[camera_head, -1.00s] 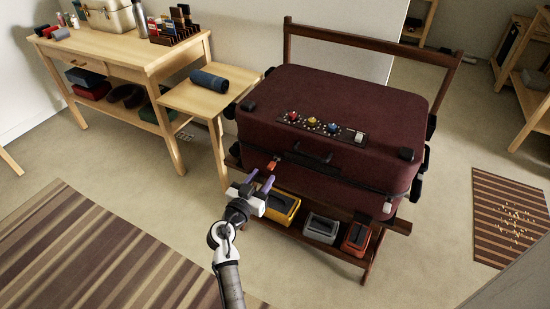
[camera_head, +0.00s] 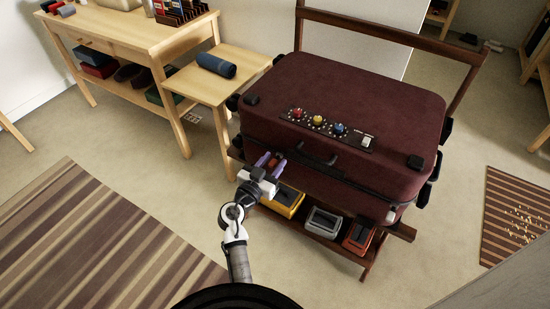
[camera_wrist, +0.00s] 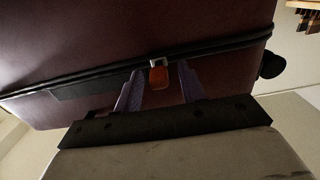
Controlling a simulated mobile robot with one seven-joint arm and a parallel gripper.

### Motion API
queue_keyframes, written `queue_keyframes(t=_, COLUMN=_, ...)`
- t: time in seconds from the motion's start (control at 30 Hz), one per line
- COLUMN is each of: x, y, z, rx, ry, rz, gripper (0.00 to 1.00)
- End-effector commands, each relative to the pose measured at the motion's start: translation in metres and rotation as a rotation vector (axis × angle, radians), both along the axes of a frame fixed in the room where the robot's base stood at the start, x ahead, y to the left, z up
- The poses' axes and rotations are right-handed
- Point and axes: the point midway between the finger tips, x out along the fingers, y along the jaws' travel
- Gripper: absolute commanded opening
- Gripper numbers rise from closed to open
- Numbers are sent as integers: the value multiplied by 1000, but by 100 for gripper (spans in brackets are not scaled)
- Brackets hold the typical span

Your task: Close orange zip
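The dark red suitcase (camera_head: 345,110) lies flat on a dark wooden rack. A black zip band (camera_wrist: 100,75) runs along its side. The orange zip pull (camera_wrist: 158,76) hangs from a small metal slider on this band; it is small and partly hidden by my fingers in the head view. My gripper (camera_head: 270,161) is at the suitcase's front side, near its left corner. In the wrist view its two purple fingers (camera_wrist: 160,86) stand on either side of the orange pull, with visible gaps. The fingers are open and hold nothing.
Below the suitcase, the rack shelf holds a yellow bin (camera_head: 286,200), a grey bin (camera_head: 323,222) and an orange bin (camera_head: 359,236). A small wooden table (camera_head: 208,85) with a dark roll stands close on the left. The floor in front is free.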

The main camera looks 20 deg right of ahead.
Motion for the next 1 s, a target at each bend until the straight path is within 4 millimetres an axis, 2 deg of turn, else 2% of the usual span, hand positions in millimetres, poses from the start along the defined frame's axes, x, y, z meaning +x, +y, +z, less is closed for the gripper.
queue_keyframes(t=0.3, x=0, y=0, z=0, rx=-1, ry=1, rz=0, gripper=40)
queue_keyframes(t=0.6, x=0, y=0, z=0, rx=-1, ry=1, rz=0, gripper=1)
queue_keyframes(t=1.0, x=-4, y=-3, z=-4, rx=-1, ry=-1, rz=-1, gripper=0)
